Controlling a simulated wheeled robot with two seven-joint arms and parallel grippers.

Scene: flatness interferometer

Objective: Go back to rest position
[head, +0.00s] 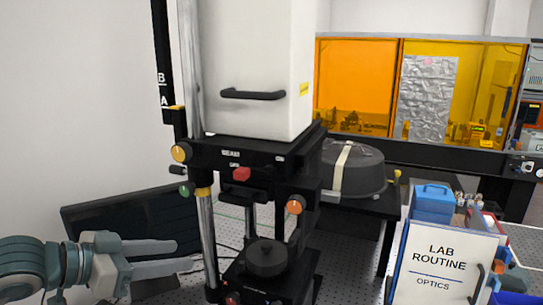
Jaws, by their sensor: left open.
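My left gripper (165,258) comes in from the lower left, with its two fingers pointing right and a gap between them. It is open and nothing shows between the fingers. The fingertips are near the interferometer's left chrome post (208,235); I cannot tell if they touch it. The interferometer has a white upper housing (258,65) with a black handle, and a black lower stage with a round dark piece (266,258) on it. My right gripper is not in view.
A dark monitor (125,222) stands behind my left gripper. A round dark case (352,168) with a pale strap sits on a black table behind. At the right are a "LAB ROUTINE" sign (443,265) and a blue box (433,204). Orange panels (355,85) stand at the back.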

